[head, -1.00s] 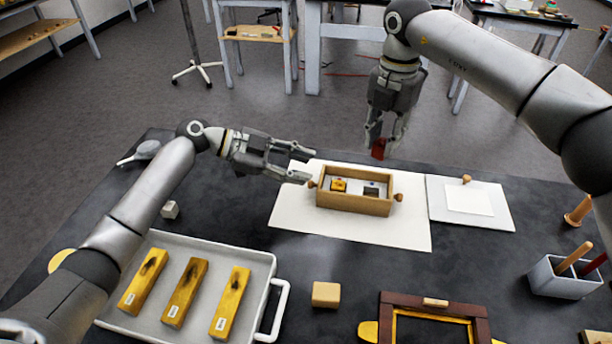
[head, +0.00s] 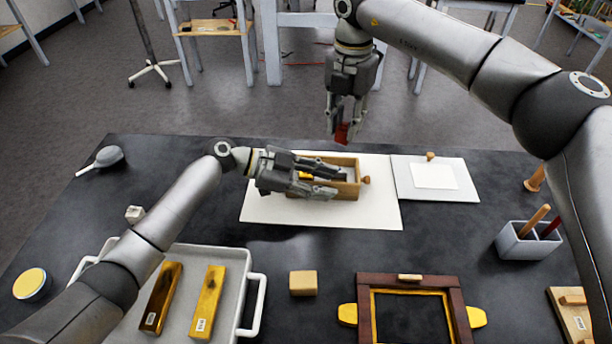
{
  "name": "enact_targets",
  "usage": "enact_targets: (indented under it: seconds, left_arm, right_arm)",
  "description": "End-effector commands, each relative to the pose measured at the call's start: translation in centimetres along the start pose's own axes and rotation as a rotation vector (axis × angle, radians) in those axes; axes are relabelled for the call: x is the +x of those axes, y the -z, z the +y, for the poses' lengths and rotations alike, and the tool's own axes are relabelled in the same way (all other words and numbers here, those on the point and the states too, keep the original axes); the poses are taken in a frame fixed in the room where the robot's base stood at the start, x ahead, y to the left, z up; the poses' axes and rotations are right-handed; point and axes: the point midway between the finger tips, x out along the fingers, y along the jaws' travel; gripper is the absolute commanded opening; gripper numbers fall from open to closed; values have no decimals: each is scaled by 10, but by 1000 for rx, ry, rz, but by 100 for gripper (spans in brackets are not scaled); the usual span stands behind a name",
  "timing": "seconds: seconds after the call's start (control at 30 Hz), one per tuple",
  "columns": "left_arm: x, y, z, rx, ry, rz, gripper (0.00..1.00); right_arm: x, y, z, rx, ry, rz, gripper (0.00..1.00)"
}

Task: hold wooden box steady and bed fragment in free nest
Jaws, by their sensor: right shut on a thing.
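The wooden box (head: 350,191) sits on a white sheet (head: 270,212) at the middle back of the table. My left gripper (head: 340,182) reaches over it from the left with its fingers apart, hiding its left end and much of its inside. A bit of a gilt piece (head: 305,175) shows inside between the fingers. Whether the fingers touch the box cannot be told. My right gripper (head: 346,122) is shut on a small red fragment (head: 342,134) and holds it in the air above and behind the box. The free nest is hidden.
A white board (head: 408,188) lies right of the box. In front are a tray (head: 231,285) with gilt bars, a small wooden block (head: 303,283) and a dark frame (head: 462,310). A cup (head: 508,243) with sticks stands at right. Dark table left of the sheet is mostly clear.

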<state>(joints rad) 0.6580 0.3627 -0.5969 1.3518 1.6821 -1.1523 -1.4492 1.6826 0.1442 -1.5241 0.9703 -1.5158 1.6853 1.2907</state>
Motion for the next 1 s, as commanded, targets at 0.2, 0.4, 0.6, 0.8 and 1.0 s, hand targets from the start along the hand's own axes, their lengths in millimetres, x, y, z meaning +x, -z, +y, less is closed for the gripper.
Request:
enact_targets:
  seconds: [0.2,0.4,0.6,0.8,1.0]
  left_arm:
    - [6,0,0,1,1,-1,38]
    - [6,0,0,1,0,-1,34]
    - [6,0,0,1,0,-1,8]
    - [6,0,0,1,0,-1,0]
    - [6,0,0,1,0,-2,0]
  right_arm:
    - [0,0,0,0,0,0,8]
    - [0,0,0,0,0,0,8]
    - [0,0,0,0,0,0,8]
    - [0,0,0,0,0,0,8]
    - [0,0,0,0,0,0,8]
